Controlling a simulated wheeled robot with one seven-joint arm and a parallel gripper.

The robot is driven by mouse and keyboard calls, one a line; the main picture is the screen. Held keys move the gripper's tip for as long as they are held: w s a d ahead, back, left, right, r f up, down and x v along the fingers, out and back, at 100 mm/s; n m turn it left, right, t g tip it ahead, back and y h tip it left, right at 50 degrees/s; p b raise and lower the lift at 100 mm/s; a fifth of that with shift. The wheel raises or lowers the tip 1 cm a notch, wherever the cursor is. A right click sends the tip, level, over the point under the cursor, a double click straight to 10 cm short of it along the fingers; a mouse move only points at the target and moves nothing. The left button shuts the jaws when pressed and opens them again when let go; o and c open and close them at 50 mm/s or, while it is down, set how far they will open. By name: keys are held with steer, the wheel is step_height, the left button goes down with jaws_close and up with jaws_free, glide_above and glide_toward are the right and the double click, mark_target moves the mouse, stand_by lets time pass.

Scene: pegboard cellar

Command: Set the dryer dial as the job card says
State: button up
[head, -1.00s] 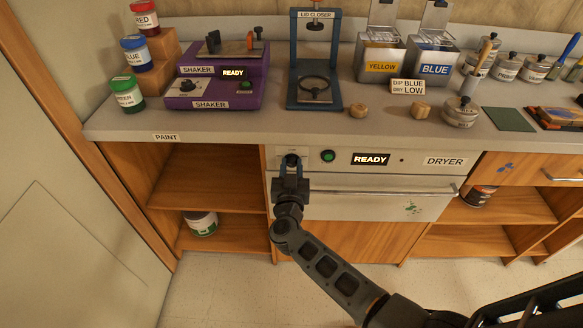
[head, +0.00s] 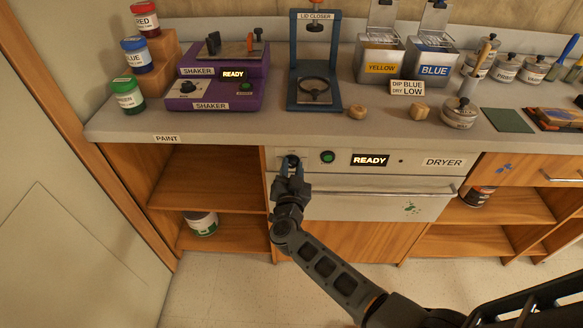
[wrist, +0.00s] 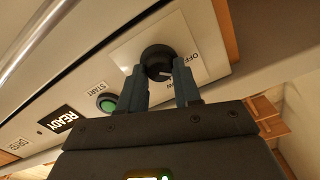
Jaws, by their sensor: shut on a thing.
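The dryer (head: 430,205) is a pale front panel under the counter, with a dark round dial (head: 292,158) at its left end. In the wrist view the black dial (wrist: 157,60) shows a light pointer mark, with OFF printed beside it and other lettering partly hidden. My gripper (wrist: 160,77) has its two blue fingers either side of the dial and is shut on it. It also shows at the dial in the head view (head: 291,168). The job card (head: 407,88) on the counter reads DIP BLUE, DRY LOW. The dryer display (head: 370,160) reads READY.
A green start button (head: 328,157) sits right of the dial, and the dryer's bar handle (head: 390,191) runs below. The purple shaker (head: 217,85), lid closer (head: 314,75) and paint tins stand on the counter above. Open shelves (head: 190,180) lie to the left.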

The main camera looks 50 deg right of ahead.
steer(key=m, duration=0.5)
steer(key=shift+s+f+m, duration=0.1)
steer(key=shift+f+m, duration=0.05)
steer(key=shift+m, duration=0.15)
steer(key=shift+m+b, duration=0.7)
steer(key=shift+m, duration=1.4)
steer(key=o, duration=1)
steer(key=shift+d, duration=0.1)
steer(key=shift+o, duration=0.2)
steer(key=v, duration=0.7)
steer(key=shift+s+a, duration=0.25)
steer(key=shift+a, duration=0.1)
